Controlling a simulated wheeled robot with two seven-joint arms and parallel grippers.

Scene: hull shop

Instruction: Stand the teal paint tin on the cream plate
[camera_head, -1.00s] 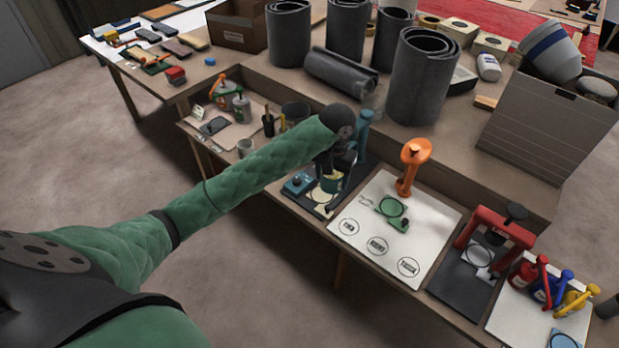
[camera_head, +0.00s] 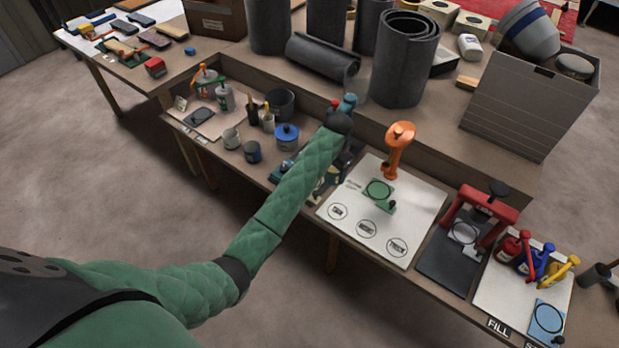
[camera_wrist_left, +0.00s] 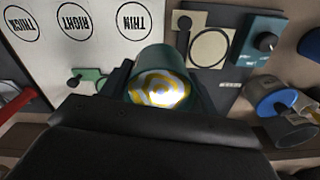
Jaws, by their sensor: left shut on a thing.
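My left gripper (camera_wrist_left: 160,82) is shut on the teal paint tin (camera_wrist_left: 163,60), with one finger on each side of it in the left wrist view. Yellow and white swirls show at the tin's near end. The cream plate (camera_wrist_left: 211,46), with a dark ring marked on it, lies on a dark mat just right of the tin in that view. The tin's height above the bench is hard to tell. My right gripper is not in view.
A teal block with a black knob (camera_wrist_left: 264,42) stands beside the cream plate. A blue-lidded pot (camera_head: 287,138) is left of my arm. A white board (camera_head: 408,240) with an orange stand (camera_head: 396,155) and green ring plate (camera_head: 379,190) is to the right. Grey rolls stand behind.

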